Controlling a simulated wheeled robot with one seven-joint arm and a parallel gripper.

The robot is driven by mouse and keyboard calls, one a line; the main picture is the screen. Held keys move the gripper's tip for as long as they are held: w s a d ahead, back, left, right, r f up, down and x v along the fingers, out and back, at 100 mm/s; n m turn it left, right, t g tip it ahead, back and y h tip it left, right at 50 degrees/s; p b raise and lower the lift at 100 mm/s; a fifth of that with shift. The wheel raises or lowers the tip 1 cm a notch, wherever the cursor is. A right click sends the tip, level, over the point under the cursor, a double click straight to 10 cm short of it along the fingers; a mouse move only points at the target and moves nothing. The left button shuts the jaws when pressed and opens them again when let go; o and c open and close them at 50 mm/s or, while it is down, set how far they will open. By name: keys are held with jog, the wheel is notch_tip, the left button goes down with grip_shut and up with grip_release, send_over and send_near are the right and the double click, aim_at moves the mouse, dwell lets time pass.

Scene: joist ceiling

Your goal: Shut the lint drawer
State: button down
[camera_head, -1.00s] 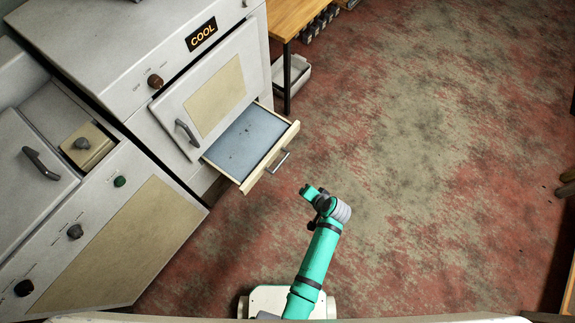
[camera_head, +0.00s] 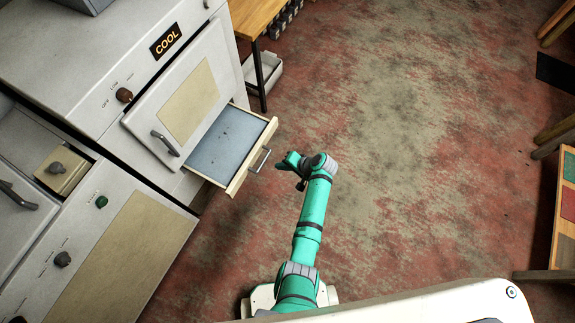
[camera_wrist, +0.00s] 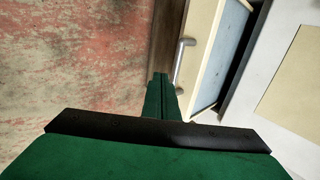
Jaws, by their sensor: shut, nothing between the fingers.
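The lint drawer (camera_head: 224,152) stands pulled out of the white machine marked COOL, with a blue-grey bottom and a pale front. Its metal handle (camera_head: 261,160) is on the outer face. In the wrist view the drawer (camera_wrist: 204,50) is at the upper right, with its handle (camera_wrist: 182,60) close beyond the fingers. My gripper (camera_wrist: 161,78) is shut and empty, pointing toward the drawer front. In the head view my gripper (camera_head: 281,161) is just right of the handle, apparently a small gap away. Contact cannot be told.
The white machine (camera_head: 110,60) has a closed door (camera_head: 180,100) above the drawer. A second machine (camera_head: 110,250) with knobs stands at lower left. A wooden table (camera_head: 252,14) with a white bin (camera_head: 262,74) is beyond the drawer.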

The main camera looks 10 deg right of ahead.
jog(key=w+a+f, duration=0.1)
jog(key=a, duration=0.1)
jog(key=w+a+f, duration=0.1)
jog(key=w+a, duration=0.1)
jog(key=shift+w+a+f, duration=0.1)
jog(key=shift+a+f, duration=0.05)
jog(key=shift+f, duration=0.05)
dwell(0.3)
